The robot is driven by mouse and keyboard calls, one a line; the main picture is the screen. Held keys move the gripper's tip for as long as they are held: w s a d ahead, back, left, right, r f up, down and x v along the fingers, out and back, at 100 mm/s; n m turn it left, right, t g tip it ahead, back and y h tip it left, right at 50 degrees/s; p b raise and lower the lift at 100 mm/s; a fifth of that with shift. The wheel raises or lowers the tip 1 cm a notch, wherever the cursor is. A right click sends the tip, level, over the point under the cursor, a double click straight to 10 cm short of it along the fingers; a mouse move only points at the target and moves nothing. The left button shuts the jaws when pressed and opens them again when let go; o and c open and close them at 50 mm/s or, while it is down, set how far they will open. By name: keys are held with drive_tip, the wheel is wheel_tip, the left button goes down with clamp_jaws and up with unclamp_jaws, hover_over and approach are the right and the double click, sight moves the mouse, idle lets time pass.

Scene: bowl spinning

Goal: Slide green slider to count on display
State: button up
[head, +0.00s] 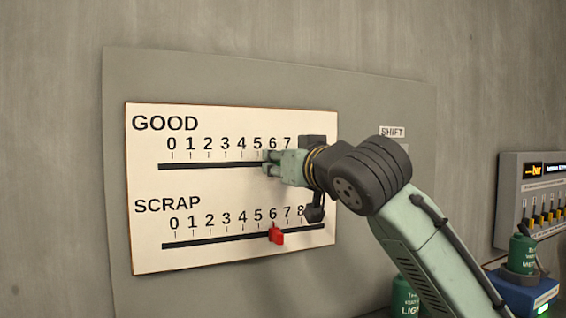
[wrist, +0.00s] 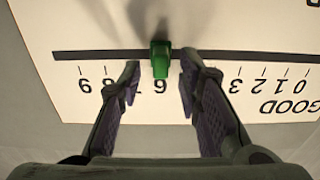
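The green slider (wrist: 160,60) sits on the dark GOOD track (wrist: 100,55) at the 6 mark in the wrist view, where the scale appears upside down. My gripper (wrist: 160,66) is open, with one finger on each side of the slider and a visible gap to both. In the head view my gripper (head: 270,163) is at the GOOD track (head: 210,165) near 6 and hides the green slider. The white scale board (head: 160,258) is on a grey wall panel. A display box (head: 525,180) is at the far right; I cannot read a count on it.
A red slider (head: 276,236) sits on the lower SCRAP track (head: 215,241) near 6. A SHIFT label (head: 392,132) is right of the board. Green containers (head: 405,297) and a blue device (head: 528,288) stand at lower right. The GOOD track left of my gripper is clear.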

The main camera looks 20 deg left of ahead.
drive_tip(key=v, duration=1.2)
